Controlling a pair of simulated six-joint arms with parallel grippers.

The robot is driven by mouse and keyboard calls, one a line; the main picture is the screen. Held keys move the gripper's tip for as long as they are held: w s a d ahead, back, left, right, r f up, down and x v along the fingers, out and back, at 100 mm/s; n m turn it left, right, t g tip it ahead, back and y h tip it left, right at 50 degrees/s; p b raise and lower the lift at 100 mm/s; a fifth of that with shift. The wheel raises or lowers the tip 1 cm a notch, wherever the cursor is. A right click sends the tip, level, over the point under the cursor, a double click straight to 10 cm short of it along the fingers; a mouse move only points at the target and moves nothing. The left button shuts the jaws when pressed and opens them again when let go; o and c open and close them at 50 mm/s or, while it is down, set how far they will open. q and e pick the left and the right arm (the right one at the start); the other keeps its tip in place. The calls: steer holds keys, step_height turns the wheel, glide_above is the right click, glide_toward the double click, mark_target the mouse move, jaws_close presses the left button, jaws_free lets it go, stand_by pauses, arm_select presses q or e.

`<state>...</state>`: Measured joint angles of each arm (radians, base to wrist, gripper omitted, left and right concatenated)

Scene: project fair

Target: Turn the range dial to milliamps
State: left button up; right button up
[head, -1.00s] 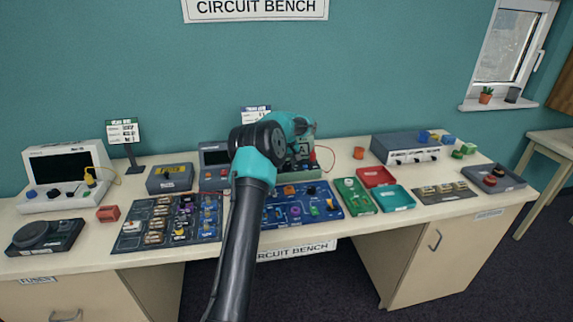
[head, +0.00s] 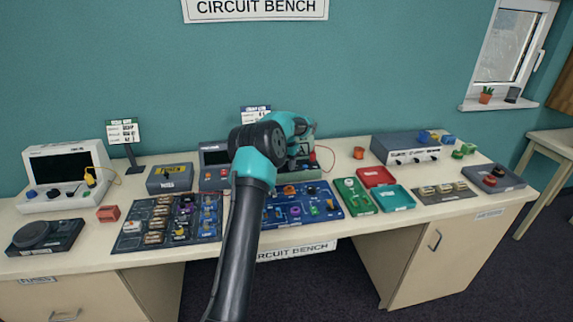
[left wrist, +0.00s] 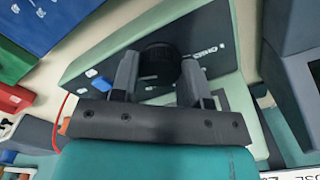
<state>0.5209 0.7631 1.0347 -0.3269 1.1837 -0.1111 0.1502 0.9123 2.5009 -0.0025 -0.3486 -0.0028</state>
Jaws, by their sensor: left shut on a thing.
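The black range dial (left wrist: 160,60) shows in the left wrist view, on the dark face of a meter with a pale green case (left wrist: 235,50). My left gripper (left wrist: 158,72) is shut on the dial, one dark finger on each side of it. White print lies on the face beside the dial, but I cannot read the setting or see a pointer. In the head view the meter (head: 306,166) stands at the middle of the bench, mostly hidden by my left arm, and the dial is hidden. My right gripper is in neither view.
A blue component board (head: 330,205) lies in front of the meter. A red lead (head: 331,157) loops at its right side. Red (head: 375,177) and teal (head: 395,198) trays lie to the right. A grey box (head: 170,179) and a dark parts board (head: 150,222) are on the left.

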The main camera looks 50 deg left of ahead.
mark_target(287, 165)
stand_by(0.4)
arm_select(q)
steer(key=o, duration=0.9)
steer(key=shift+o, duration=0.2)
step_height(287, 165, up, 18)
steer(key=shift+f, duration=0.25)
